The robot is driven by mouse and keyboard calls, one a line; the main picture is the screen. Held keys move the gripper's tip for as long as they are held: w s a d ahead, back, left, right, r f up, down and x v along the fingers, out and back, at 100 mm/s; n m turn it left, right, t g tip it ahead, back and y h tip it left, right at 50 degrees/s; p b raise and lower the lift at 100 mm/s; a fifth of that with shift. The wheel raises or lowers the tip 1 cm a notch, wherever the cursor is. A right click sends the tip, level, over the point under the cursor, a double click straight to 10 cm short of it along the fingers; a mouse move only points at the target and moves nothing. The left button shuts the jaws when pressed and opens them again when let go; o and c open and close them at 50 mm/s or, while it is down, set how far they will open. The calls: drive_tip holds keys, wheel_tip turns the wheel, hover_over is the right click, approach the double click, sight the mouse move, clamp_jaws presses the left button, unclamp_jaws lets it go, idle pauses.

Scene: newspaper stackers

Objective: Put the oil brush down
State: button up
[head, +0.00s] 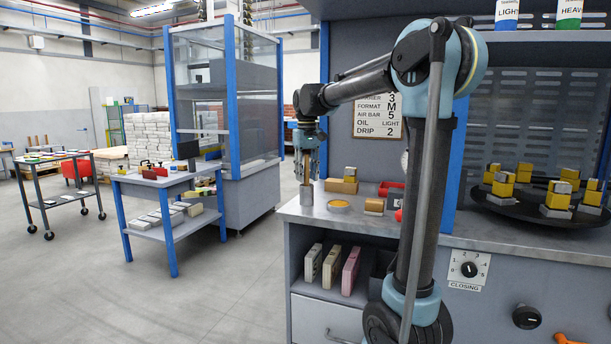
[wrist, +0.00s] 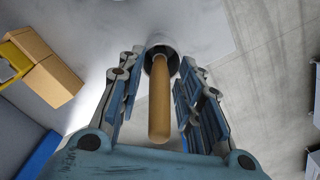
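The oil brush shows as a wooden handle (wrist: 160,105), standing upright in a small grey metal cup (head: 309,194) near the left end of the workbench counter. The cup's round rim also shows in the wrist view (wrist: 161,48). My gripper (head: 306,172) points down right above the cup. In the wrist view my gripper (wrist: 163,62) has its fingers spread on both sides of the handle, with gaps visible. The brush's lower end is hidden inside the cup.
A round yellow-topped tin (head: 339,205) and small cardboard-coloured blocks (head: 342,186) stand to the right on the counter. A dark round turntable (head: 540,207) with several yellow-and-grey blocks is farther right. The counter's left edge is close, with open floor beyond.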

wheel_tip(320, 180, up, 12)
drive_tip(key=shift+r, duration=0.15)
idle(0.7)
